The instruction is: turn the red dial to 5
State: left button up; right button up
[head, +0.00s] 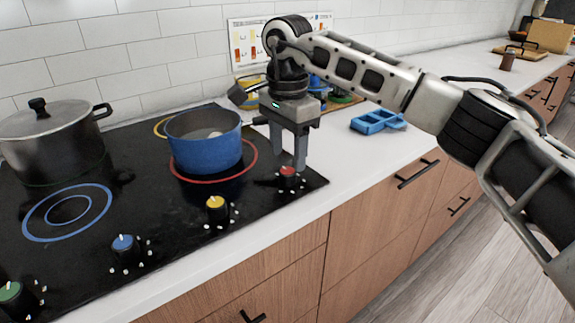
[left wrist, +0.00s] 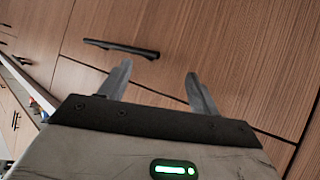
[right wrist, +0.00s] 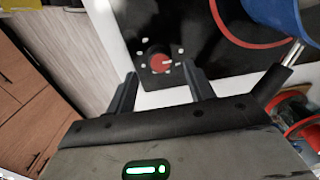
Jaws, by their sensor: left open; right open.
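The red dial (head: 287,177) is at the right front corner of the black cooktop, a black knob with a red top. It also shows in the right wrist view (right wrist: 160,62), ringed by white marks, just beyond my fingertips. My right gripper (head: 289,165) is open and points down over the dial, with its fingertips close to it; I cannot tell whether they touch it. In the right wrist view its two fingers (right wrist: 160,82) are apart and empty. My left gripper (left wrist: 158,70) is open and empty, facing the wooden cabinet fronts, and is out of the head view.
A blue pot (head: 205,150) stands on the red-ringed burner beside my right gripper. A steel lidded pot (head: 52,135) stands at the left. Yellow (head: 217,208), blue (head: 125,248) and green (head: 14,297) dials line the front. A blue tray (head: 376,121) lies on the counter.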

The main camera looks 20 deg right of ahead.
aim_at(288, 171)
jog(key=shift+f, duration=1.95)
jog(key=c, duration=1)
